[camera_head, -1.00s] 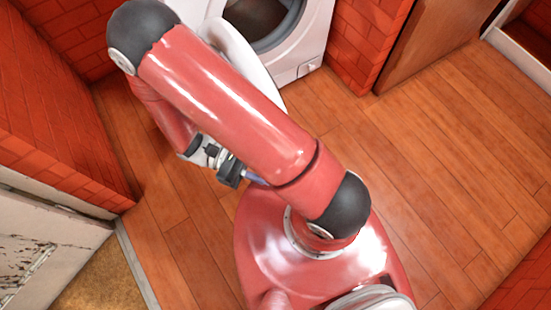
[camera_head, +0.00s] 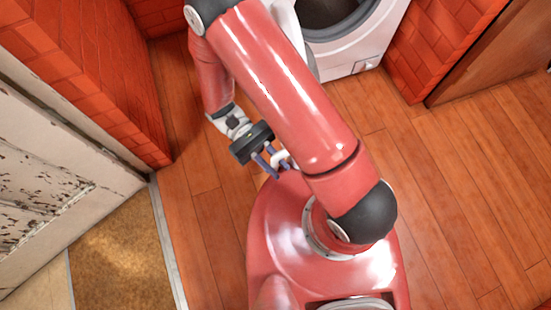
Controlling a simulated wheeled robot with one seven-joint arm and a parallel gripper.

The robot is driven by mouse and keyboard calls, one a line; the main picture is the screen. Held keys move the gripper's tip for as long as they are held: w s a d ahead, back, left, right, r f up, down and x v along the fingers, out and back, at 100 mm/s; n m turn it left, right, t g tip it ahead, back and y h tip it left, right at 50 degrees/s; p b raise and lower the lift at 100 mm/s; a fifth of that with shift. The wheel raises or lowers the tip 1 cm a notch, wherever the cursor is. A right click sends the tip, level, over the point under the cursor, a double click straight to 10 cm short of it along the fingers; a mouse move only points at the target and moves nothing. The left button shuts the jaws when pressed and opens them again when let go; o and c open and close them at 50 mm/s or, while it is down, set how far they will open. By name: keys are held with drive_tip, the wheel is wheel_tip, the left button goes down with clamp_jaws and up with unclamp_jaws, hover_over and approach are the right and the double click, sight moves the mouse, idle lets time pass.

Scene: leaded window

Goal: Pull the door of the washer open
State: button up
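The white washer (camera_head: 352,52) stands at the top of the view, its round dark opening (camera_head: 325,12) facing me and partly cut off by the frame. The washer's white door (camera_head: 293,28) stands swung open at the left of the opening; my red arm hides much of it. My gripper (camera_head: 279,169) is below and left of the washer, over the floor near my base, well apart from the door. Its bluish fingers look spread. A small pale piece shows by the fingers; I cannot tell what it is.
A red brick wall (camera_head: 95,75) and a worn white door (camera_head: 50,165) are on the left, with a brown mat (camera_head: 120,255) below. A brick pillar (camera_head: 412,45) and a wooden panel (camera_head: 490,55) are at right. The wooden floor (camera_head: 455,180) at right is clear.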

drive_tip(key=o, duration=0.3)
drive_tip(key=shift+w, duration=0.1)
drive_tip(key=v, duration=0.7)
drive_tip(key=shift+w+a+b, duration=0.2)
drive_tip(key=shift+w+b, duration=0.1)
drive_tip(key=shift+b, duration=0.05)
